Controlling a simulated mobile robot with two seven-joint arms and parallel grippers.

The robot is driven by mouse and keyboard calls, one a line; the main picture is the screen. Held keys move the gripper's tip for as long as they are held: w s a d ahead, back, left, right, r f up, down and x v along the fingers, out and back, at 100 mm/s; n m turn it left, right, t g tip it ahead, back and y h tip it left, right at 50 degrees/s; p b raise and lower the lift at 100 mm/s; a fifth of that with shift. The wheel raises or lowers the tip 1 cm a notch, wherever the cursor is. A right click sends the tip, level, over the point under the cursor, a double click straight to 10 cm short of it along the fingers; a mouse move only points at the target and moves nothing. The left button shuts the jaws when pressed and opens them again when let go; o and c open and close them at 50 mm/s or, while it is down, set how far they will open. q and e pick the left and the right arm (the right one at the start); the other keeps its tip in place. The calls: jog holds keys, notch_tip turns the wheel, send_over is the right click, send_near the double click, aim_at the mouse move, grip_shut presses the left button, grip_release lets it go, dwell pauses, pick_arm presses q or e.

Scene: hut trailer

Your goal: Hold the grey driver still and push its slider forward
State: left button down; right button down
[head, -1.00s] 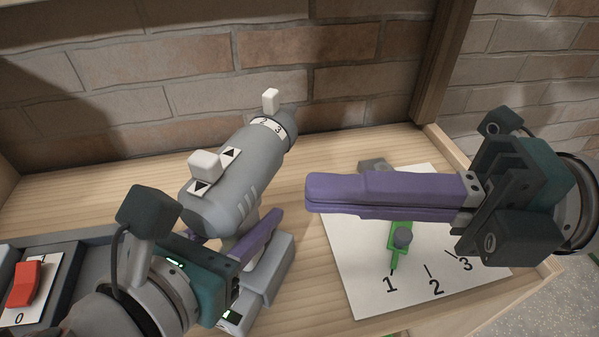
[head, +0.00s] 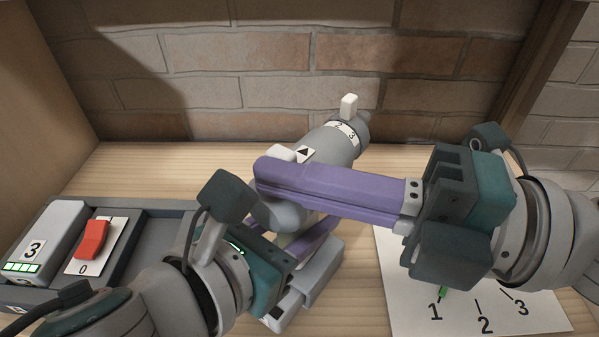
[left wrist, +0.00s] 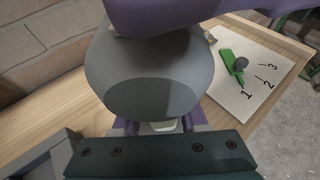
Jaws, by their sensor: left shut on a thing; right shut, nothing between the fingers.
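The grey driver (head: 343,143) stands upright on its base on the wooden bench, its numbered collar and white top tab toward the brick wall. Its white slider (head: 282,153) is partly hidden behind my right fingers, beside a black arrow mark. My left gripper (head: 308,240) is shut on the driver's handle, below the body. In the left wrist view the driver's rounded rear (left wrist: 150,75) fills the middle. My right gripper (head: 264,177) is shut and empty. Its purple fingers lie across the driver's rear by the slider; whether they touch it I cannot tell.
A grey tray at left holds a red switch (head: 94,238) and a grey battery block (head: 45,245) marked 3. A white card (head: 400,300) numbered 1 to 3 lies at right. The brick wall closes the back.

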jog(key=shift+w+d, duration=0.65)
jog(key=shift+w, duration=0.3)
jog(key=shift+d, duration=0.1)
pick_arm(q)
jog(key=shift+f, duration=0.1)
pick_arm(e)
jog(key=v, duration=0.9)
jog(key=shift+s+d, duration=0.3)
jog(key=shift+d, duration=0.05)
pick_arm(q)
jog(key=shift+a, duration=0.1)
jog(key=shift+c, duration=1.8)
grip_release()
jog(key=shift+s, duration=0.1)
